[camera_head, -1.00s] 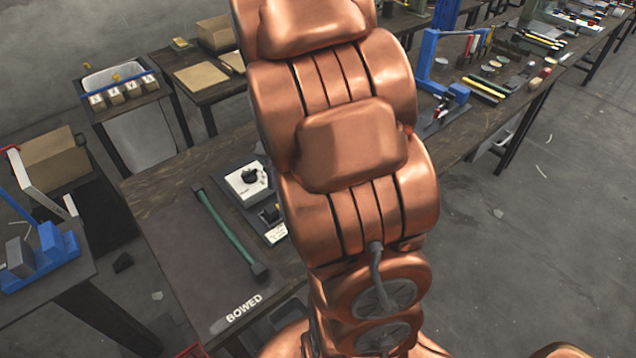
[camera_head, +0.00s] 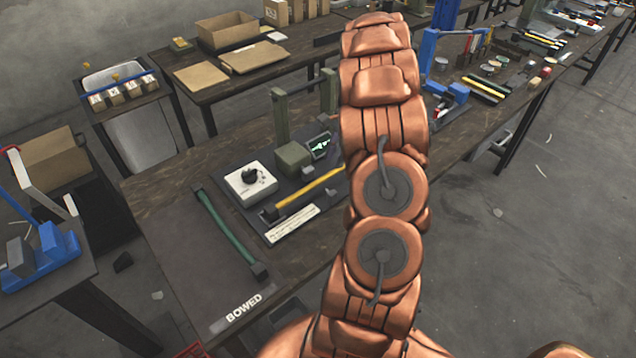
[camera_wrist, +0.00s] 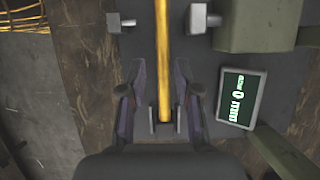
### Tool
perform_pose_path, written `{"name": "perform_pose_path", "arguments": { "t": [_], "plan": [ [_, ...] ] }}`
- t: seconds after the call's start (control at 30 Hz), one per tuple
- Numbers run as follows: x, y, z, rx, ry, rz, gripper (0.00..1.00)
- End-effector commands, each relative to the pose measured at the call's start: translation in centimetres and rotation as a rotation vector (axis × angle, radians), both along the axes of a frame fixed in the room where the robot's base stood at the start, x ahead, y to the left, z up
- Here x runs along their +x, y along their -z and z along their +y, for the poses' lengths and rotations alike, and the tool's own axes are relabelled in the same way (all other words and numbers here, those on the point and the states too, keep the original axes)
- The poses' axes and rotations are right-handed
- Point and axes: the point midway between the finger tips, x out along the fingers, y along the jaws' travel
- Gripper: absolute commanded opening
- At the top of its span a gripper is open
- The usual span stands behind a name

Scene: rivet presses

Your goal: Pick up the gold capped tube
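A gold-yellow tube (camera_head: 308,187) lies along a dark grey fixture plate (camera_head: 262,222), with one end at a small dark block. Its far end is hidden behind my arm. In the wrist view the tube (camera_wrist: 163,50) runs down the middle of the picture into a small dark holder (camera_wrist: 164,130). My gripper (camera_wrist: 160,85) is open, its fingers apart on either side of the tube's lower stretch. Whether they touch it cannot be told, but gaps show on both sides. My gripper is hidden in the head view. I cannot make out a separate gold cap.
A white box with a black knob (camera_head: 250,183), a green block (camera_head: 294,158) and a lit readout (camera_head: 319,146) stand by the tube. The readout also shows in the wrist view (camera_wrist: 241,98). A green tube (camera_head: 229,233) lies on a mat marked BOWED (camera_head: 200,290).

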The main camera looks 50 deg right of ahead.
Motion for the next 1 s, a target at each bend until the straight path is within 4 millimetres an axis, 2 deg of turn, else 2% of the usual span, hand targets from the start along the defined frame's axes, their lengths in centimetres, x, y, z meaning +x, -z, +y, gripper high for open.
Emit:
{"name": "perform_pose_path", "arguments": {
  "t": [0.37,0.7,1.0],
  "plan": [
    [0.2,2.7,1.3,0.002,0.001,0.001,0.32],
    [0.7,6.5,2.9,0.001,-0.001,0.002,0.32],
    [0.7,7.0,3.0,-0.001,-0.001,-0.001,0.32]
  ]
}}
